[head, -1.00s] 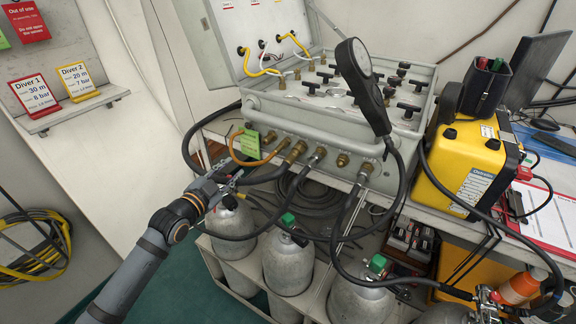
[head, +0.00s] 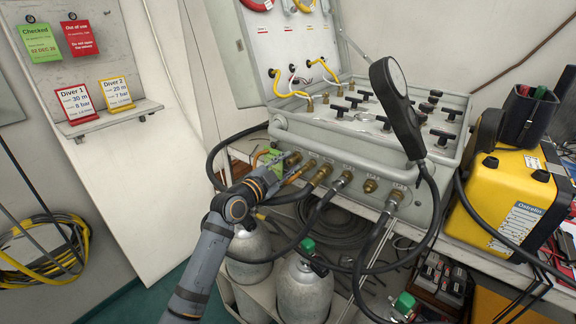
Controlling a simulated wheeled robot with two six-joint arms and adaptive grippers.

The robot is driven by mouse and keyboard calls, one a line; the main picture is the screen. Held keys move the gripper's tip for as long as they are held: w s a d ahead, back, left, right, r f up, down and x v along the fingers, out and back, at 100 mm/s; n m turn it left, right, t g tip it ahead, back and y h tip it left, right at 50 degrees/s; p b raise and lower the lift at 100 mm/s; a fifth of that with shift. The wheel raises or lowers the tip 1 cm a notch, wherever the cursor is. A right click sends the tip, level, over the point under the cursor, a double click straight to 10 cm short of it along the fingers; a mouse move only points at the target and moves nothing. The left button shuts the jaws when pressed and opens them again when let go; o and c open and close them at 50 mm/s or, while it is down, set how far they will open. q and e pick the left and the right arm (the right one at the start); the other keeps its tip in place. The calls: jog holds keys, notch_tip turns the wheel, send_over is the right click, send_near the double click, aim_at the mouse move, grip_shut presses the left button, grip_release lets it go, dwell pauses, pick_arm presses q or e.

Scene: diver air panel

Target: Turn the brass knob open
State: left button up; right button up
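The grey air panel case (head: 345,158) stands open on the bench. Along its front is a row of brass fittings, including a brass one with a hose (head: 322,174) and a bare one (head: 370,186). I cannot tell for certain which brass part is the knob. My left gripper (head: 287,169) is at the left end of this row, in front of the leftmost brass fittings and a green tag (head: 273,160), partly hiding them. Whether its fingers touch brass, and how far apart they are, is unclear. My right gripper is out of view.
A black handheld gauge (head: 397,105) rises in front of the panel, its hose looping below. A yellow unit (head: 505,195) stands at the right. Grey cylinders (head: 303,290) stand below the bench. Diver cards (head: 77,102) sit on a wall shelf at the left.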

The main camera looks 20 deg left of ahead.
pick_arm(q)
jog(key=shift+w, duration=0.2)
grip_shut()
